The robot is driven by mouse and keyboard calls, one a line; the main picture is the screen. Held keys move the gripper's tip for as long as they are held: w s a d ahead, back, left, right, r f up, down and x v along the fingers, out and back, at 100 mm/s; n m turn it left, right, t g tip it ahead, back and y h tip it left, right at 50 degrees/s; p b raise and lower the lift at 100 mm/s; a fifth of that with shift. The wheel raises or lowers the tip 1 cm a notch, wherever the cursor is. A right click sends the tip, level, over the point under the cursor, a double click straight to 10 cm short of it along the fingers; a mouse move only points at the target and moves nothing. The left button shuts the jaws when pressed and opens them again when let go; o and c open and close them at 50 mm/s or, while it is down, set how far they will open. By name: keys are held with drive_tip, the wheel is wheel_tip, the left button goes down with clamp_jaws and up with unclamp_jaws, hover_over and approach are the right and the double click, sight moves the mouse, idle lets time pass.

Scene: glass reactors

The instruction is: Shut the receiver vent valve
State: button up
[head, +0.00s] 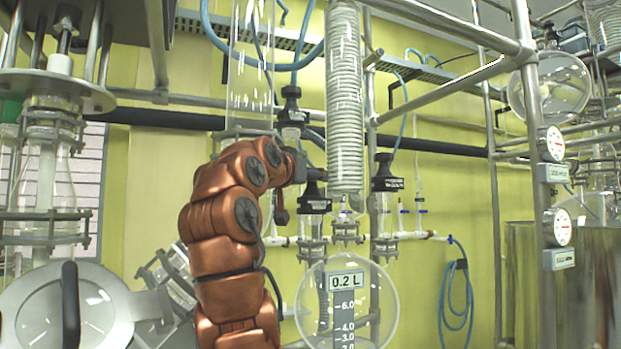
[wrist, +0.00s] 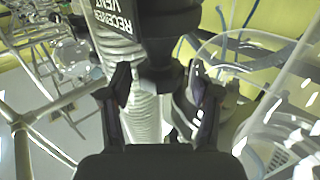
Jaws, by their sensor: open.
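The receiver vent valve (wrist: 178,40) is a black knob with a white-lettered label reading RECEIVER VENT, upside down at the top of the wrist view. My gripper (wrist: 163,82) is open. Its two dark fingers stand either side of the narrow lower part of the knob, and I cannot tell whether they touch it. In the head view a black labelled valve (head: 315,196) sits just right of my gripper (head: 301,166), left of the coiled condenser; its label is too small to read there. The fingers are mostly hidden in the head view.
The coiled glass condenser (head: 345,95) stands right beside the valve. The round glass receiver (head: 381,310) marked 0.2 L hangs below. Similar black valves stand right (head: 386,172) and above (head: 291,108). Metal frame tubes (head: 372,130) and blue hoses (head: 458,300) surround the area.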

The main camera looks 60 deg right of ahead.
drive_tip(key=s+a, duration=0.1)
drive_tip(key=a, duration=0.8)
drive_tip(key=shift+s+a, duration=0.2)
drive_tip(key=shift+a, duration=0.1)
